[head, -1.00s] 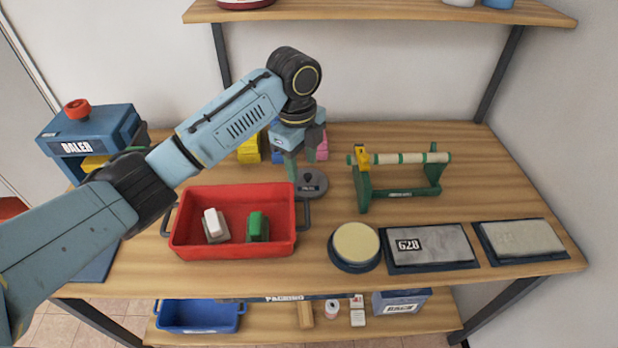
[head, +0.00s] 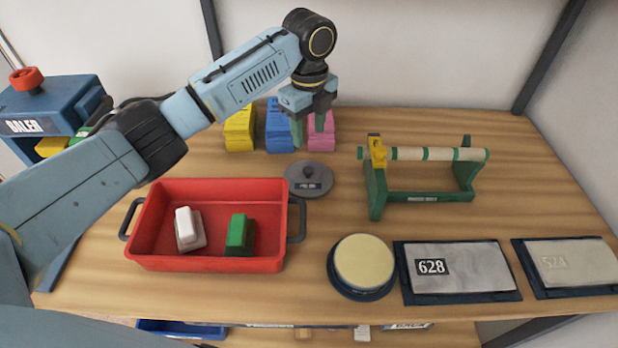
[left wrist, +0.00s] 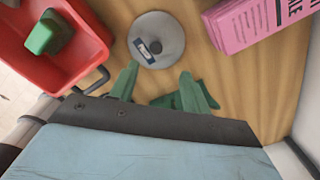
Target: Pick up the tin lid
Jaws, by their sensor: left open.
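The tin lid (head: 308,181) is a round grey disc with a dark knob and a small label. It lies flat on the wooden table, right of the red tray's back corner; it also shows in the left wrist view (left wrist: 157,38). My left gripper (head: 308,133) is open and empty, above and behind the lid in the head view. In the left wrist view its green fingers (left wrist: 160,88) are spread apart just below the lid in the picture, not around it. My right gripper is not in view.
The red tray (head: 160,255) holds a white and a green block. Yellow, blue and pink stacks (head: 322,138) stand behind the gripper. A green roller stand (head: 420,197) is to the right. A cream-topped round pad (head: 363,262) and two grey plates are in front.

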